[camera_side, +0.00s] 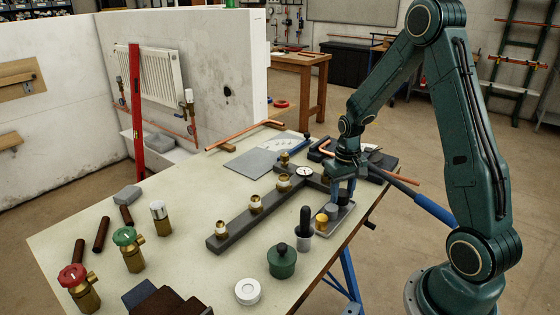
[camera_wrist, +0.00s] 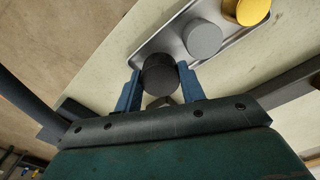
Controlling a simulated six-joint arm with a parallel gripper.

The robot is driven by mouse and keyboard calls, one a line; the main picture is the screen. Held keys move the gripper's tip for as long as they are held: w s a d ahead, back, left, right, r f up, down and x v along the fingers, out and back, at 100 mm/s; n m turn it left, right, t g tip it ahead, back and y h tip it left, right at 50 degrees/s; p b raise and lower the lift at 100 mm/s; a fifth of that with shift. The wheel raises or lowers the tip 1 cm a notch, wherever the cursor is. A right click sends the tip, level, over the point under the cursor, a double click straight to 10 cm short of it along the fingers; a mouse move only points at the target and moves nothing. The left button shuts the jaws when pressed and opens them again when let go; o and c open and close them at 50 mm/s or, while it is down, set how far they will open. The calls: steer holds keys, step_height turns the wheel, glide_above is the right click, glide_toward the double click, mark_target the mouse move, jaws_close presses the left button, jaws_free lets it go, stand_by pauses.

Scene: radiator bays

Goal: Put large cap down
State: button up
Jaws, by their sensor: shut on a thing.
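My gripper (camera_side: 343,190) points down at the far end of a grey metal tray (camera_side: 343,221). Its blue fingers are shut on a dark cap, probably the large cap (camera_wrist: 160,74), held upright between the fingertips in the wrist view. The cap overlaps the near end of the tray there; I cannot tell whether it touches the tray floor. A grey cap (camera_wrist: 202,38) and a yellow cap (camera_wrist: 250,10) stand in a row with it on the tray. The yellow cap (camera_side: 321,221) also shows in the side view.
A dark manifold bar (camera_side: 240,226) with brass fittings and a gauge (camera_side: 304,171) lies left of the tray. A black-handled tool (camera_side: 305,220), a green lidded pot (camera_side: 282,262) and a white roll (camera_side: 248,291) stand nearer. The table's right edge is close to the tray.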

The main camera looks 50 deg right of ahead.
mark_target(342, 193)
steer(key=shift+f, duration=0.6)
steer(key=o, duration=1.1)
steer(key=shift+r, duration=0.1)
step_height(342, 193, up, 13)
steer(key=shift+r, duration=0.1)
stand_by(0.7)
